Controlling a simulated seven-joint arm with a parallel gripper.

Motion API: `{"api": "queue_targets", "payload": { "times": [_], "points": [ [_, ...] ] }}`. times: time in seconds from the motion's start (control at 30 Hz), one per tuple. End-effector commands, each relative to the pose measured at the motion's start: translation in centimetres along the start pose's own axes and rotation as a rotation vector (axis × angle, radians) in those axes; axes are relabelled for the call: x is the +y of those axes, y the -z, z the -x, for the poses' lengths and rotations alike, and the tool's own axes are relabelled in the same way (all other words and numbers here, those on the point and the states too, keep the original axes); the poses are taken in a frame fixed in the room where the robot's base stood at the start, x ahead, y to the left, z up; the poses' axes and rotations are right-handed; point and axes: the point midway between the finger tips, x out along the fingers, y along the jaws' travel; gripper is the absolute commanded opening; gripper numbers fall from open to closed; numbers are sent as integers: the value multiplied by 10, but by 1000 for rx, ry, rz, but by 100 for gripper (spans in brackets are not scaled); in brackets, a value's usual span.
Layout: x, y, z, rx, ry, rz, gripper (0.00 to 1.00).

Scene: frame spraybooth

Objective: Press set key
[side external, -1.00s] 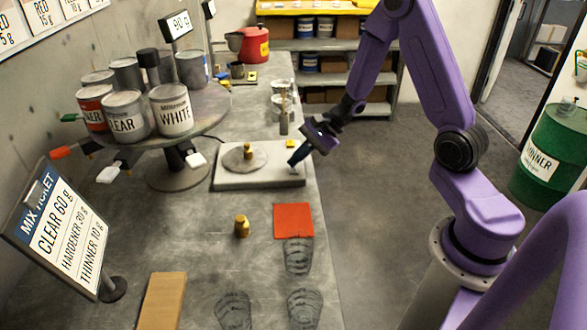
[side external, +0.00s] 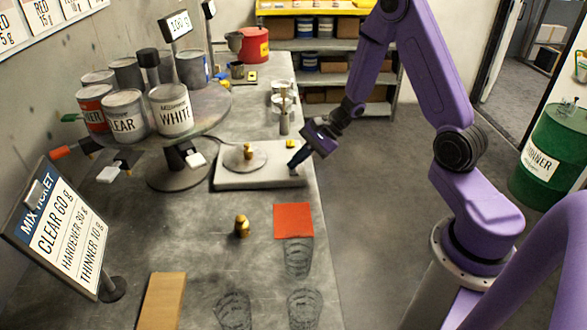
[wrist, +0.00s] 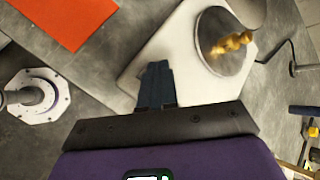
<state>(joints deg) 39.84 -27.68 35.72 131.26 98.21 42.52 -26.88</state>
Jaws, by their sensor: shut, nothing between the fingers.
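A pale, flat scale (side external: 228,179) lies on the bench, with a round pan (side external: 234,162) and a brass weight (side external: 248,151) standing on it. The wrist view shows the same scale (wrist: 185,40) and the brass weight (wrist: 232,43). My gripper (side external: 293,166) points down at the right end of the scale, its fingertips at or just above the top face; I cannot tell whether they touch. In the wrist view my gripper (wrist: 157,66) has its dark fingers together and empty. I cannot make out the set key; the fingers may hide it. A raised display (side external: 176,24) appears to read 100 g.
A second brass weight (side external: 242,226) and an orange-red square (side external: 293,220) are in front of the scale. Paint cans (side external: 170,108) crowd a round stand at left. A mix ticket (side external: 58,233) stands front left. Small cups (side external: 283,105) stand behind the scale.

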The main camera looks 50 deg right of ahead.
Motion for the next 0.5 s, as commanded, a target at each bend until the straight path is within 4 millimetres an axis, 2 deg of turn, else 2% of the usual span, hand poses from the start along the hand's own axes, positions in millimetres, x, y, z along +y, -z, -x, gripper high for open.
{"api": "queue_targets", "payload": {
  "times": [0.5],
  "points": [
    [-4,-3,5,0,1,3,0]
  ]
}}
